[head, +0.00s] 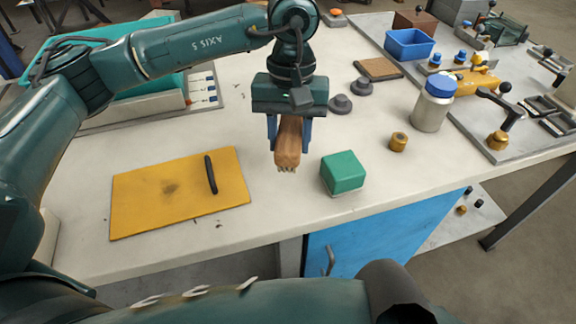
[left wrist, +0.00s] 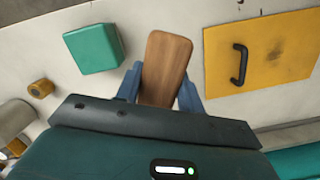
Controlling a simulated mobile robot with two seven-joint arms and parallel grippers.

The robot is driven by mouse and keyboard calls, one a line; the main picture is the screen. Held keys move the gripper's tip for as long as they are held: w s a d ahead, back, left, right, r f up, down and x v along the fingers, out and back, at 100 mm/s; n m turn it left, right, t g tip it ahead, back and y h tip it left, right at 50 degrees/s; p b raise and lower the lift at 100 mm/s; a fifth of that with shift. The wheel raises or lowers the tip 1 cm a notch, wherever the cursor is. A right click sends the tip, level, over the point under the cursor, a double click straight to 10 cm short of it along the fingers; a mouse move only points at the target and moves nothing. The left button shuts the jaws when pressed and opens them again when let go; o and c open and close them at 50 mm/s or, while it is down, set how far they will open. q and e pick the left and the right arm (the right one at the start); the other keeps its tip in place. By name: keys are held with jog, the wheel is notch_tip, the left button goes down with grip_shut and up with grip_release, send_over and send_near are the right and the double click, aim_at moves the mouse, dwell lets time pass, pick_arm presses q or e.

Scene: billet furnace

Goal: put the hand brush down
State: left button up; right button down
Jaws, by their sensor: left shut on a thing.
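The hand brush (head: 288,143) has a brown wooden body with short pale bristles at its lower end in the head view. My left gripper (head: 290,133) is shut on it, with one blue finger on each side. The brush is over the pale workbench (head: 260,210), between the yellow plate and the green block. I cannot tell whether its bristles touch the bench top. In the left wrist view the flat wooden back of the brush (left wrist: 166,68) shows between the blue fingers (left wrist: 160,88). My right gripper is not in view.
A yellow plate (head: 150,200) with a black handle lies left of the brush. A green block (head: 343,172) stands close on the right. A brass cylinder (head: 398,142), a blue-lidded jar (head: 433,104) and dark round knobs (head: 341,104) stand farther right. The bench front is mostly bare.

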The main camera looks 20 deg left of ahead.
aim_at(290, 127)
pick_arm(q)
jog(key=shift+f, duration=3.35)
jog(key=o, duration=0.9)
jog(key=shift+r, duration=0.1)
jog(key=shift+r+p, duration=0.25)
jog(key=shift+p, duration=0.15)
jog(key=r, duration=0.4)
jog(key=w+r+b, duration=0.1)
jog(key=r, duration=0.6)
jog(key=shift+w+a+r, duration=0.2)
jog(key=shift+w+r, duration=0.1)
jog(key=shift+w, duration=0.05)
